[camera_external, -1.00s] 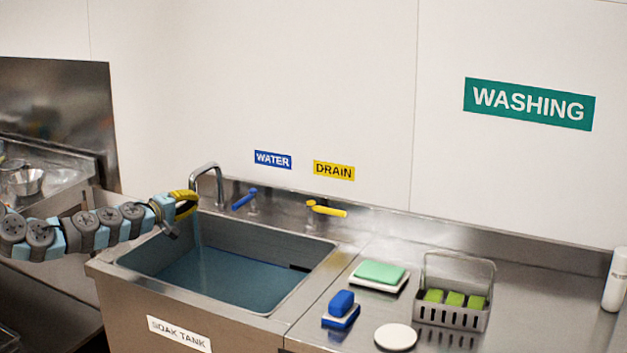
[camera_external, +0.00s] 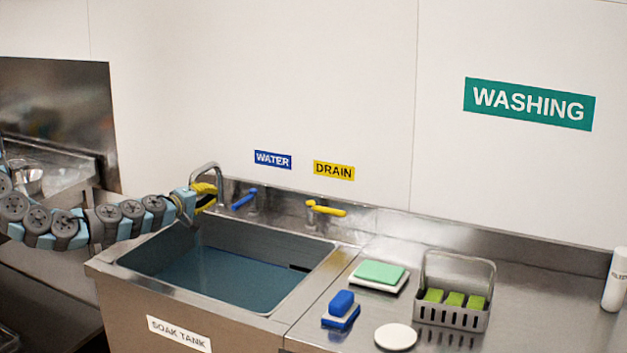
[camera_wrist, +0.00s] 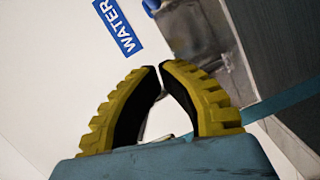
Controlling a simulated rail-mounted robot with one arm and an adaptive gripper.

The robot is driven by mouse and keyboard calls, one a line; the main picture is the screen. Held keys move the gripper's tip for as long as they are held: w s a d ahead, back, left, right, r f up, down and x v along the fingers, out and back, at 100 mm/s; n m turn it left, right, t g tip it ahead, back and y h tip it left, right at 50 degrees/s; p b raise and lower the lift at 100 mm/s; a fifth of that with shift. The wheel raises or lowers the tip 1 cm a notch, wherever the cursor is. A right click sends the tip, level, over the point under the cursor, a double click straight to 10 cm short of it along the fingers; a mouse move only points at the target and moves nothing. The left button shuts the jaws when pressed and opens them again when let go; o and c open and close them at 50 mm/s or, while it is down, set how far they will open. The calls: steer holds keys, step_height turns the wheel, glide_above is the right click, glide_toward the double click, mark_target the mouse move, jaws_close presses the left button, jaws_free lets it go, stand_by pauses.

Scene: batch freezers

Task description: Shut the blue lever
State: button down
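The blue lever (camera_external: 244,199) stands on the steel ledge behind the soak tank, below the blue WATER label (camera_external: 272,159). In the wrist view only a bit of the blue lever (camera_wrist: 151,6) shows at the top edge. My gripper (camera_external: 215,190) is left of the lever, by the faucet (camera_external: 208,168), apart from the lever. In the wrist view the yellow fingers of my gripper (camera_wrist: 158,67) come together at their tips, with nothing held between them. The soak tank (camera_external: 310,270) holds bluish water, and a faint stream seems to fall below the faucet.
A yellow lever (camera_external: 327,209) stands right of the blue one under the DRAIN label (camera_external: 334,171).

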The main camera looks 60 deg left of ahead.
steer(key=shift+w+d+f, duration=0.2)
steer(key=shift+w+d, duration=0.15)
steer(key=shift+w, duration=0.45)
steer(key=shift+w+d+f, duration=0.2)
steer(key=shift+w+d, duration=0.1)
steer(key=shift+w, duration=0.5)
steer(key=shift+w+d+f, duration=0.2)
steer(key=shift+w+d, duration=0.15)
steer(key=shift+w, duration=0.45)
